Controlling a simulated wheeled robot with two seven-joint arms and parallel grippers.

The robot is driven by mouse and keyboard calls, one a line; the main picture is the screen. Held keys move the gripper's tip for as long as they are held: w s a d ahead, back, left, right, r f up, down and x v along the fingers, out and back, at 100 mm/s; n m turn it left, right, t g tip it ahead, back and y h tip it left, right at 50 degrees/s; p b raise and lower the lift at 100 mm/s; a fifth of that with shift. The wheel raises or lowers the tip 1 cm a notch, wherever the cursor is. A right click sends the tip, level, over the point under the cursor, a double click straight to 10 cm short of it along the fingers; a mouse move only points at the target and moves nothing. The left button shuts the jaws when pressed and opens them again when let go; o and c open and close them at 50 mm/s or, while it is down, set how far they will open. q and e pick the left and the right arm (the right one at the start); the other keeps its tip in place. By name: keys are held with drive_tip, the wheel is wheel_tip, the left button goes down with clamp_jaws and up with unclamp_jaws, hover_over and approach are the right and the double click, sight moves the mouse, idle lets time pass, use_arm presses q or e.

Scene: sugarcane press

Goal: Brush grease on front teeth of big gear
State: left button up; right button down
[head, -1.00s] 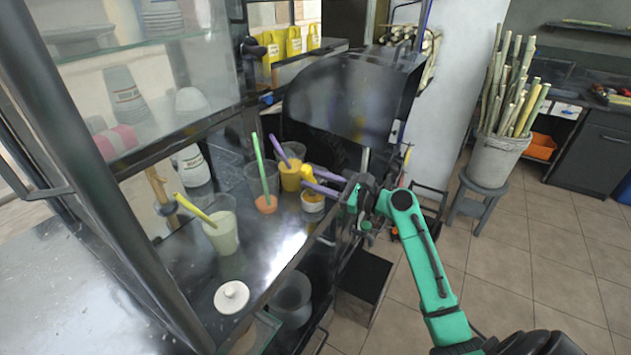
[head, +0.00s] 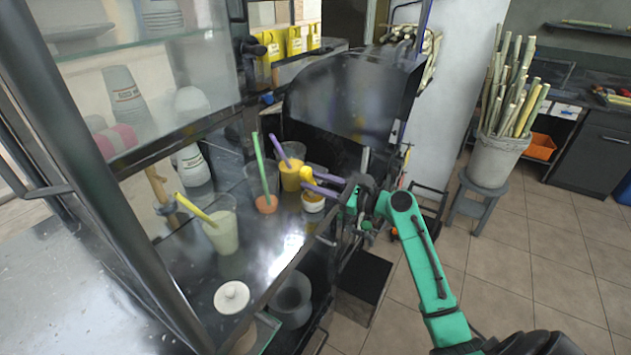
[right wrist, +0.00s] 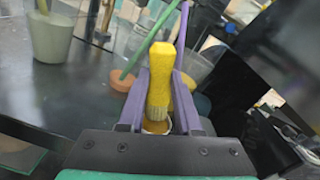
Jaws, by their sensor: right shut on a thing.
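My right gripper (head: 322,184), with purple fingers, is shut on a yellow brush (head: 306,175). The brush also shows between the fingers in the right wrist view (right wrist: 162,68), with its pale bristles pointing down. A small white grease pot (head: 313,203) with a yellow band stands on the dark counter just below the brush. In the right wrist view the bristles overlap the pot's opening (right wrist: 157,127); I cannot tell whether they touch the grease. The big gear cannot be made out in either view. My left gripper is out of view.
Cups with a green straw (head: 263,185), a yellow straw (head: 221,230) and a purple straw (head: 291,172) stand close by. A white lid (head: 231,297) lies on the counter. The dark press housing (head: 350,100) rises behind. A glass-fronted frame (head: 130,70) bounds the left.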

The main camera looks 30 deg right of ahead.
drive_tip(key=shift+f, duration=0.4)
drive_tip(key=shift+r, duration=0.1)
idle(0.6)
wheel_tip(320, 180, up, 7)
drive_tip(key=p, duration=0.7)
idle(0.5)
